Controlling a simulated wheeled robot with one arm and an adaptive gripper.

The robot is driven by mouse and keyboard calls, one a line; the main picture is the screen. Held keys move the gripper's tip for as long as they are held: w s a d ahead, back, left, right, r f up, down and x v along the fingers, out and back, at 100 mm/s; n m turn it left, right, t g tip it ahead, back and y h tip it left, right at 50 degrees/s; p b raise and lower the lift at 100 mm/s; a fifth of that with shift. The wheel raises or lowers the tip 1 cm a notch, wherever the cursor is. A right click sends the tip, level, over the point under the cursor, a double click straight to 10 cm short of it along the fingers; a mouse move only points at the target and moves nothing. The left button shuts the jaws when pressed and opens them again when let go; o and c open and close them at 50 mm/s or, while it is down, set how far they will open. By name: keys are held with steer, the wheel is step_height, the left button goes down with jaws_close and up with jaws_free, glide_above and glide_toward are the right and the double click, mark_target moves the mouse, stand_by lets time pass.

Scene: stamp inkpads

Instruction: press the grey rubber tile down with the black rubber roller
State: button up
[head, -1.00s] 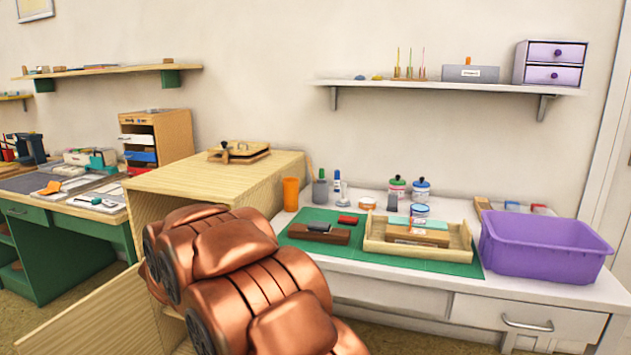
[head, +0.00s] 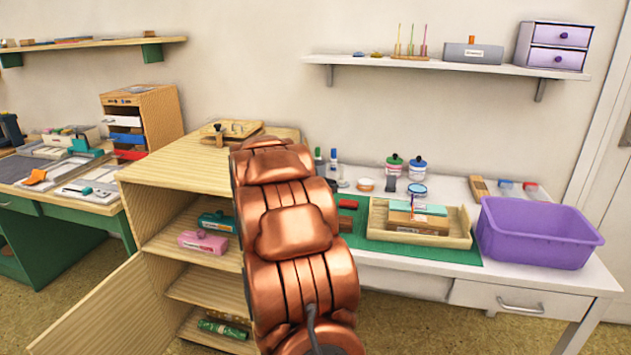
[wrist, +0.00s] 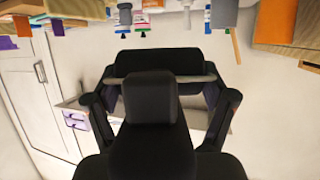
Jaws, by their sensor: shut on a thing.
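My gripper (wrist: 160,100) shows in the wrist view, with its dark fingers closed in from both sides on a black roller (wrist: 160,58). The roller lies crosswise ahead of the fingers, with a light grey bar along it. It appears held in the air, clear of the table. In the head view my copper arm hides the gripper and roller. A dark brown block (head: 345,222) on the green mat (head: 358,239) is mostly hidden behind my arm. I cannot make out the grey rubber tile.
A wooden tray (head: 459,236) holding a block stands on the mat. A purple bin (head: 535,232) is to its right. Jars (head: 394,165) and bottles (head: 333,165) stand behind. An open wooden cabinet (head: 160,220) is at left, its door (head: 100,318) swung out.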

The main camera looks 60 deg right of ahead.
steer(key=shift+s+d+f+b, duration=0.1)
steer(key=shift+s+f+b, duration=0.05)
steer(key=shift+f+b, duration=0.55)
step_height(320, 180, down, 4)
steer(key=b, duration=0.5)
steer(key=shift+f, duration=0.15)
steer(key=shift+f, duration=0.7)
stand_by(1.6)
step_height(320, 180, up, 7)
steer(key=p, duration=0.8)
steer(key=shift+r, duration=0.1)
stand_by(0.3)
